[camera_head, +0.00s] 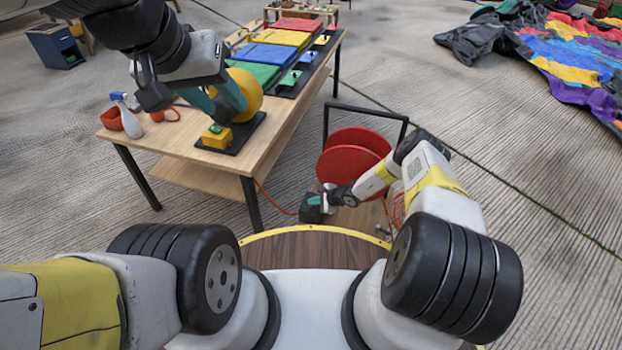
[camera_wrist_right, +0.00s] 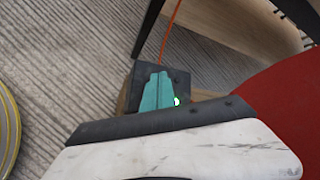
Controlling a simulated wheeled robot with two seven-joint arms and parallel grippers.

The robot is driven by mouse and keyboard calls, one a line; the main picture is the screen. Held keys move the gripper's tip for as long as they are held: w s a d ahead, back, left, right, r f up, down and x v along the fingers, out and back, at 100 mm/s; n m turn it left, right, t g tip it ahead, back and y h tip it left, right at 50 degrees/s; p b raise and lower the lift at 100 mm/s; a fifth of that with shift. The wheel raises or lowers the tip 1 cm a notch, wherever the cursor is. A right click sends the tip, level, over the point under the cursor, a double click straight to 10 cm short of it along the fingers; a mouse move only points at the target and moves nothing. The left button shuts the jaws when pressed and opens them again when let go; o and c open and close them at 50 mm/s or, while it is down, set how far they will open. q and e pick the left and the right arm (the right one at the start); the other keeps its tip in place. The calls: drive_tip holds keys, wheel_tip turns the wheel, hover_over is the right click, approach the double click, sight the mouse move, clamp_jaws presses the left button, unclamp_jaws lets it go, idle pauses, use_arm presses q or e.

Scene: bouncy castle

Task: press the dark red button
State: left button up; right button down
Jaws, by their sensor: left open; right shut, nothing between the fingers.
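I cannot make out a dark red button in either view. A yellow box (camera_head: 216,137) with a green button on top stands on a black base on the wooden table (camera_head: 275,125). My left gripper (camera_head: 180,102) is open above the table's near end, close to the box and a yellow round machine (camera_head: 247,93), partly hiding that machine. My right gripper (camera_head: 312,208) is shut and empty, low down beside the red reel. Its closed teal fingers also show in the right wrist view (camera_wrist_right: 157,92).
A red reel (camera_head: 350,160) in a black frame stands right of the table, with an orange cable. A spray bottle (camera_head: 127,116) and orange items are at the table's near left. Coloured folded mats (camera_head: 272,55) lie farther back.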

idle(0.4)
drive_tip(key=shift+r, duration=0.8)
drive_tip(key=shift+r, duration=2.5)
drive_tip(key=shift+s, duration=0.1)
